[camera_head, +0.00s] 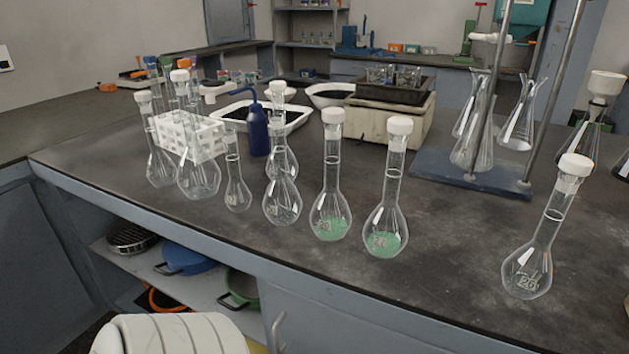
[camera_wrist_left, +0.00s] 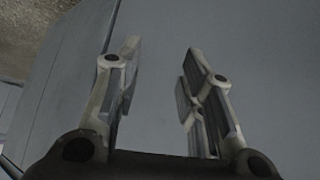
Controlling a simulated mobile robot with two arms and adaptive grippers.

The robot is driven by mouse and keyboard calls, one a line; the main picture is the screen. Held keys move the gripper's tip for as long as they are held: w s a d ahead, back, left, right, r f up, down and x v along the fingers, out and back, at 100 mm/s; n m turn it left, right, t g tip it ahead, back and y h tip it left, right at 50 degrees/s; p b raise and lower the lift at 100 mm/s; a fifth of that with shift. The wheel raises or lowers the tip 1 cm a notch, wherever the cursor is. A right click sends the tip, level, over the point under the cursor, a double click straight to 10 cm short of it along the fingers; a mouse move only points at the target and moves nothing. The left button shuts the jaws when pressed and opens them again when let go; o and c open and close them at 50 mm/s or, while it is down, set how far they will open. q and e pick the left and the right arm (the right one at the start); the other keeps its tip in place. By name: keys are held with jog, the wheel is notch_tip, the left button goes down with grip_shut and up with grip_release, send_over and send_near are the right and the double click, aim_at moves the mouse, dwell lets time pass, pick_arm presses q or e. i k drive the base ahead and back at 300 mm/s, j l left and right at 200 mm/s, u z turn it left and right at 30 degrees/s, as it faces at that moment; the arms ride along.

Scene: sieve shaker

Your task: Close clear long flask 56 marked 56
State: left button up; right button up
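Several clear long-necked flasks stand on the dark bench. A small flask (camera_head: 237,194) shows no stopper on its neck. Two flasks with green contents, the left one (camera_head: 330,219) and the right one (camera_head: 385,233), have white stoppers. A clear flask (camera_head: 527,272) at the right has a white stopper and a number that I cannot read surely. Two flasks overlap near the middle, the front one (camera_head: 282,203) included; I cannot tell which bears the stopper above them. I cannot pick out the mark 56. My left gripper (camera_wrist_left: 160,70) is open and empty, facing a plain blue-grey surface. My right gripper is not in view.
A white rack (camera_head: 188,135) stands behind the left flasks, and a blue wash bottle (camera_head: 258,130) beyond. A stand (camera_head: 470,175) with clear funnels is at the back right. Pans (camera_head: 187,258) sit on a shelf under the bench. Bare bench lies between the right green flask and the right clear flask.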

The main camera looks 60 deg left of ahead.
aim_at(282, 202)
jog(key=k+j+u, duration=0.15)
jog(key=k+u, duration=0.25)
jog(key=k, duration=0.25)
jog(key=l+u, duration=0.15)
jog(key=u, duration=0.25)
jog(key=i+l+u, duration=0.1)
jog(key=u, duration=0.3)
jog(key=l+u, duration=0.25)
jog(key=u, duration=0.15)
jog(key=l+u, duration=0.15)
jog(key=u, duration=0.25)
jog(key=i+l, duration=0.3)
jog(key=l, duration=0.15)
jog(key=z, duration=0.05)
